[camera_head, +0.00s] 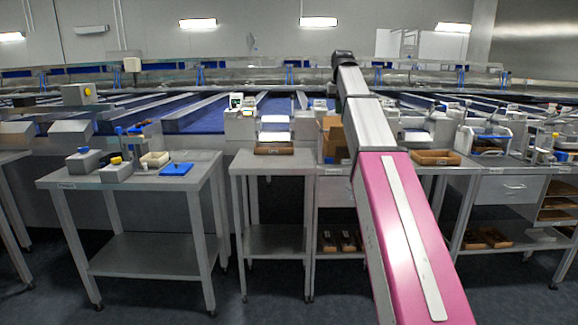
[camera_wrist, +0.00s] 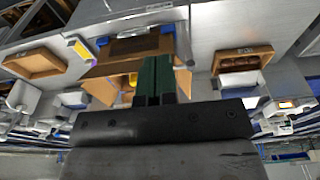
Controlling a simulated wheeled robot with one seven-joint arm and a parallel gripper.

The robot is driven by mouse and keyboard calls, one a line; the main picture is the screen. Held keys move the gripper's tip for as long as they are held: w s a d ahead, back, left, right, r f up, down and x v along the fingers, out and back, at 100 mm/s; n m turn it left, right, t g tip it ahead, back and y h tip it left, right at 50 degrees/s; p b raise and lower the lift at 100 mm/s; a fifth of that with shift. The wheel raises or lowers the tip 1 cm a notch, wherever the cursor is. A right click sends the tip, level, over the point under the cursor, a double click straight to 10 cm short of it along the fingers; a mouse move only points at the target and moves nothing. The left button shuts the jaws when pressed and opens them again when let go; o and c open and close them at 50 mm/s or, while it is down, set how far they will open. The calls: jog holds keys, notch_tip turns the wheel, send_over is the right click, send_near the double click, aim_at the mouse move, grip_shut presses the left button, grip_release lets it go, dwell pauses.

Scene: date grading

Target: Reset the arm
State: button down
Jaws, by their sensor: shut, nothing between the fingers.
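My arm (camera_head: 385,185), pink and white, reaches forward and up from the lower right in the head view. It ends in a dark wrist part (camera_head: 344,58) above the far conveyor; the fingertips are hidden there. In the wrist view my gripper (camera_wrist: 157,62) shows as two dark green fingers pressed together with nothing between them. The wrist view appears upside down, and the fingers overlap a cardboard box (camera_wrist: 105,88) in the picture. I cannot tell how far apart they are.
Steel tables stand in a row, with a blue tablet (camera_head: 176,169) on the left table (camera_head: 130,178). A shallow wooden tray (camera_head: 436,157) lies on the right, and a tray with brown contents (camera_wrist: 241,64) shows in the wrist view. Blue conveyor lanes (camera_head: 205,118) lie behind. Dark floor is open in front.

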jog(key=s+f, duration=0.3)
jog(key=f, duration=0.9)
jog(key=s+f, duration=0.4)
jog(key=f, duration=0.7)
jog(key=s+f, duration=0.3)
jog(key=f, duration=0.9)
jog(key=s+f+g, duration=0.1)
jog(key=s+f, duration=1.9)
jog(key=f, duration=0.2)
jog(key=shift+g, duration=0.3)
